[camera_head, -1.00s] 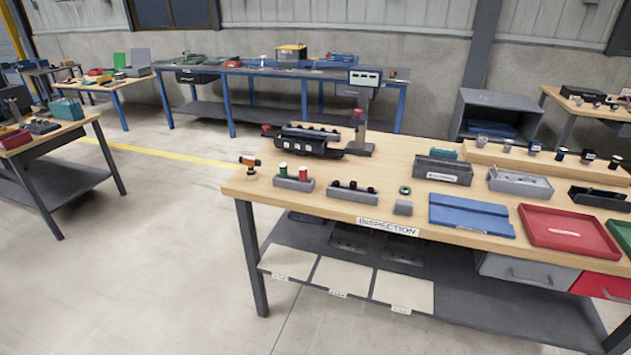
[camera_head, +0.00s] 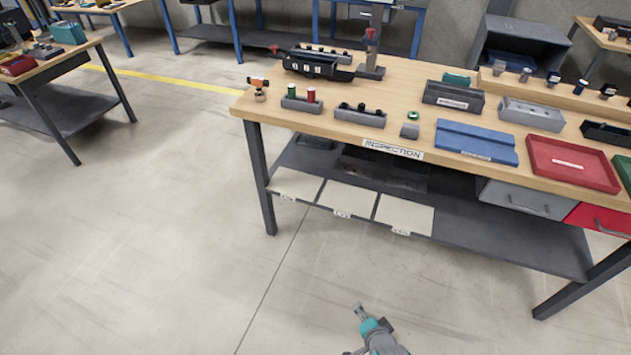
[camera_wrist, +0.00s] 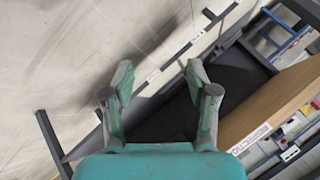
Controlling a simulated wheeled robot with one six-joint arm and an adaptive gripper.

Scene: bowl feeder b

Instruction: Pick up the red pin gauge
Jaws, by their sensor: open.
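The red pin gauge (camera_head: 311,94) stands upright in a small grey holder (camera_head: 301,104) at the left front of the inspection bench, to the right of a green pin (camera_head: 292,91). My gripper (camera_wrist: 162,88) is open and empty in the wrist view, its two teal fingers spread apart. In the head view my arm's end (camera_head: 368,322) shows low at the bottom, over the floor in front of the bench and well away from the red pin gauge. I cannot make out the red pin gauge in the wrist view.
The bench top (camera_head: 420,77) carries a grey block with black pins (camera_head: 359,116), a green ring (camera_head: 413,115), a blue tray (camera_head: 474,139) and a red tray (camera_head: 570,162). An orange-topped tool (camera_head: 259,87) stands at the left corner. The floor (camera_head: 160,220) in front is clear.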

